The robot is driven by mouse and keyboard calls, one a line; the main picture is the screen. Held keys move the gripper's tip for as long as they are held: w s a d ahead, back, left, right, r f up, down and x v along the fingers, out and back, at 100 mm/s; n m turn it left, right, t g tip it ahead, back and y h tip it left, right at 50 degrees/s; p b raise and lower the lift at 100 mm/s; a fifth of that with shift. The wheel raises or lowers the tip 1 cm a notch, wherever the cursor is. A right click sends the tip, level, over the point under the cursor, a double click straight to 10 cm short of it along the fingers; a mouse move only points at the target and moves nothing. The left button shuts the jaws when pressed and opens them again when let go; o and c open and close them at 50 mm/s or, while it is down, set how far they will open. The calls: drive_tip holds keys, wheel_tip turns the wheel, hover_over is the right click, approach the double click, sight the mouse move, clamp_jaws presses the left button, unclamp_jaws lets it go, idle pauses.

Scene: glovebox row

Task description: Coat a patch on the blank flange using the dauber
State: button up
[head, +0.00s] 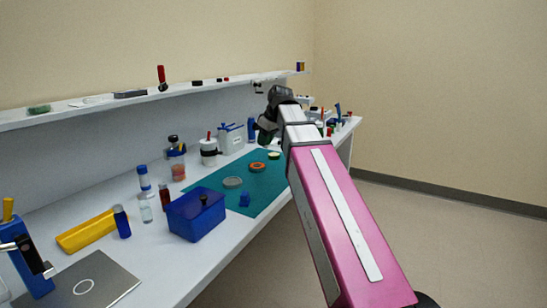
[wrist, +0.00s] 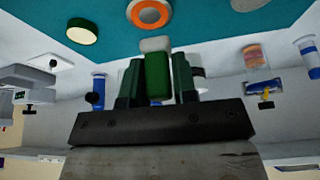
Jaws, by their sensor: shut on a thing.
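My gripper (head: 267,130) is over the far part of the bench in the head view. In the wrist view my gripper (wrist: 157,68) is shut on the dauber (wrist: 156,82), a green handle with a pale tip. The tip points out past the fingers, and I see no contact with anything. The plain grey disc (head: 233,182), which looks like the blank flange, lies flat on the teal mat (head: 268,191); its edge shows in the wrist view (wrist: 247,4). An orange ring (head: 257,167) and a pale green, dark-rimmed disc (head: 274,155) lie beyond it.
Bottles, a yellow tray (head: 86,232) and a grey plate (head: 84,284) occupy the left. A shelf (head: 136,100) runs along the back. The mat between the discs is clear.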

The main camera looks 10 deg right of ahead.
drive_tip(key=shift+w, duration=0.1)
hover_over(273, 154)
wheel_tip(273, 154, down, 2)
drive_tip(key=shift+w+f, duration=0.2)
drive_tip(key=shift+f, duration=2.85)
drive_tip(key=shift+f, duration=0.6)
wheel_tip(273, 154, up, 7)
idle(1.0)
idle(0.4)
